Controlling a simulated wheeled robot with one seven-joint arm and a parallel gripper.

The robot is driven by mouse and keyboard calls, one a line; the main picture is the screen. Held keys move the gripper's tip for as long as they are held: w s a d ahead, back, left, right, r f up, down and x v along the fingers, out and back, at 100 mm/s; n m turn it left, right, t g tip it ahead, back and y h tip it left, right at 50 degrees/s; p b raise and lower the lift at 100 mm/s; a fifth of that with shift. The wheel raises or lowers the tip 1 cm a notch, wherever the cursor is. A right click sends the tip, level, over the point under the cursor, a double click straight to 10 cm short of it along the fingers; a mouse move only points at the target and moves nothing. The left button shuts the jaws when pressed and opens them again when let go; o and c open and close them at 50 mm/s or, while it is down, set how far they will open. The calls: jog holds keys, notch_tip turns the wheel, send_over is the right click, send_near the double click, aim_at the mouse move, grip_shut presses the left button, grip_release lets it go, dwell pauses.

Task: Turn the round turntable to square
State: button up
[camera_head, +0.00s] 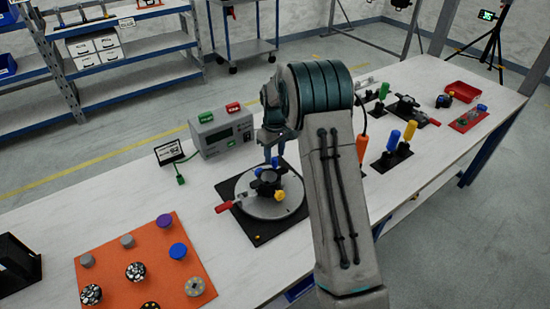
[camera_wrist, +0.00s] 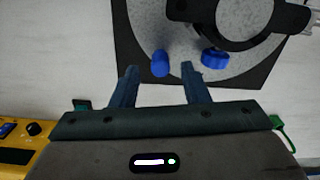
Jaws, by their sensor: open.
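The round turntable (camera_head: 256,206) is a grey disc on a black square base (camera_head: 258,236) on the white bench. It carries a black fixture (camera_head: 265,182) with blue and yellow knobs, and a red handle (camera_head: 224,207) sticks out at its left. In the wrist view the disc (camera_wrist: 205,35) fills the top, with a blue peg (camera_wrist: 160,63) and a blue knob (camera_wrist: 214,58) near its edge. My gripper (camera_wrist: 158,68) is open, its blue fingers either side of the peg's line. The peg lies just beyond or between the tips; contact is not clear. My arm hides the bench right of the turntable.
A grey meter box (camera_head: 222,133) with green and red connectors stands behind the turntable, beside a small sign (camera_head: 169,152). An orange board (camera_head: 118,262) with several knobs lies front left. Screwdrivers, clamps and a red tray (camera_head: 463,91) stand at the right.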

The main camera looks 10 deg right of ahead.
jog(key=shift+f, duration=1.4)
grip_shut()
jog(key=shift+s+d+m, duration=0.1)
jog(key=shift+d+m, duration=0.15)
jog(key=shift+m, duration=0.05)
